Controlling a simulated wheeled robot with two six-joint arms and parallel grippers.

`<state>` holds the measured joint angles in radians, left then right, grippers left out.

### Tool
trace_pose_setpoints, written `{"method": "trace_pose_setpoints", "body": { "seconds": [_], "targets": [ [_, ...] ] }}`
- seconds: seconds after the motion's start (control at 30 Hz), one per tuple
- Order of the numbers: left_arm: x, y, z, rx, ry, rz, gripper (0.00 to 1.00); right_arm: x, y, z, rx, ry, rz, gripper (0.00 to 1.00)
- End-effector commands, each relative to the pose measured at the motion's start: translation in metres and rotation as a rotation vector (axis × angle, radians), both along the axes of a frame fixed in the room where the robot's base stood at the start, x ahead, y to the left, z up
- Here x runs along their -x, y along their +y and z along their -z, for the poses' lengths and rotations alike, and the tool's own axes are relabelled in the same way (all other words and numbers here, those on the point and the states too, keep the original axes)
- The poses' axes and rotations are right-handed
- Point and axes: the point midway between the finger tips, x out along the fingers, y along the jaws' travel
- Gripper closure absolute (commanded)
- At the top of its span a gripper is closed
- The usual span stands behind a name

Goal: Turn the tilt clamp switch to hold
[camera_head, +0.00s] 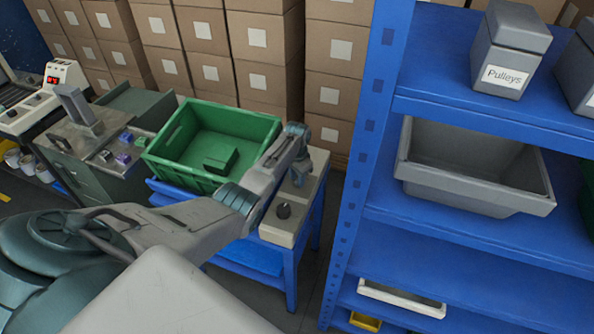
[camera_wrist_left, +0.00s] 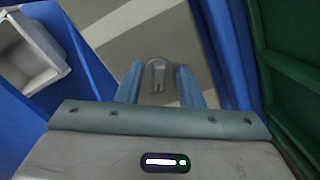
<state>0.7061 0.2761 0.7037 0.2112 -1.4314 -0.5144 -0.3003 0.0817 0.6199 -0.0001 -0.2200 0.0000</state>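A cream control box (camera_head: 284,233) stands on a blue stand beside the green crate. A dark knob (camera_head: 283,211) sits upright on its near part. My left gripper (camera_head: 299,178) is over the farther part of the box, pointing down, and its wrist hides much of what is under it. In the left wrist view, the fingers of my left gripper (camera_wrist_left: 158,86) are apart, with a small grey knob (camera_wrist_left: 158,73) showing between them. I see gaps on both sides of this knob. No label shows which knob is the tilt clamp switch. My right gripper is out of view.
A green crate (camera_head: 165,155) with a dark block inside is left of the box. A blue shelf rack (camera_head: 362,150) rises close on the right, holding a grey bin (camera_head: 470,200) and a "Pulleys" box (camera_head: 508,50). Stacked cartons (camera_head: 265,40) stand behind.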

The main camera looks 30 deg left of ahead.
Motion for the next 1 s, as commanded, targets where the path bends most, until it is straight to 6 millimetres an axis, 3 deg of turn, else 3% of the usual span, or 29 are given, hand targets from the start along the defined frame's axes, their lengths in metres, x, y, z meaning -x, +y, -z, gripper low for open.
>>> {"method": "trace_pose_setpoints", "body": {
  "seconds": [0.6,1.0],
  "targets": [
    [-0.001,0.001,-0.096,-0.001,-0.003,0.0,0.66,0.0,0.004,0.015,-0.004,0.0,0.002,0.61],
    [0.0,0.0,-0.105,-0.001,-0.001,0.0,0.66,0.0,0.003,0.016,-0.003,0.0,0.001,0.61]
  ]
}}
